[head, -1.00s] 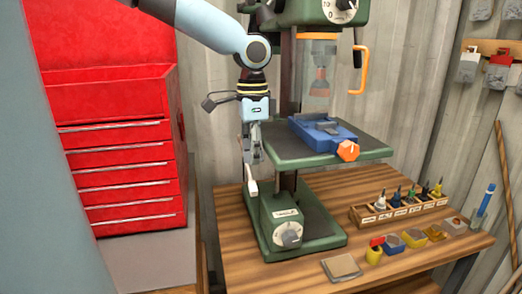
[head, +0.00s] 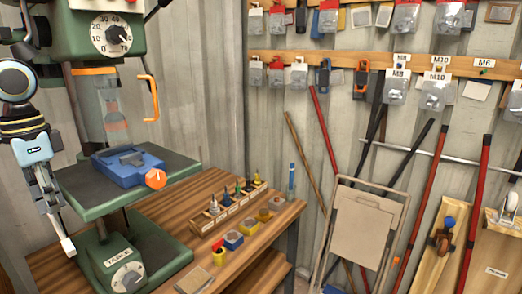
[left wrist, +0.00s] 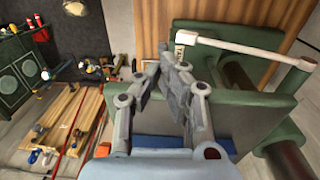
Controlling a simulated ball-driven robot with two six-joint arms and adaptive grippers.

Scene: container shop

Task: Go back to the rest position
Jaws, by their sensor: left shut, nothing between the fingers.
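My left gripper (head: 66,247) is at the left edge of the head view, pointing down beside the green drill press table (head: 100,200). Its fingers are together and hold nothing. In the left wrist view the fingers of my left gripper (left wrist: 172,62) close toward each other in front of green machine parts. My right gripper shows in neither view.
The drill press carries a blue vise (head: 125,165) with an orange knob. A wooden bench (head: 235,225) holds a rack of bits (head: 228,208) and small coloured pots. A folding stand (head: 365,228) and long poles lean on the right wall.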

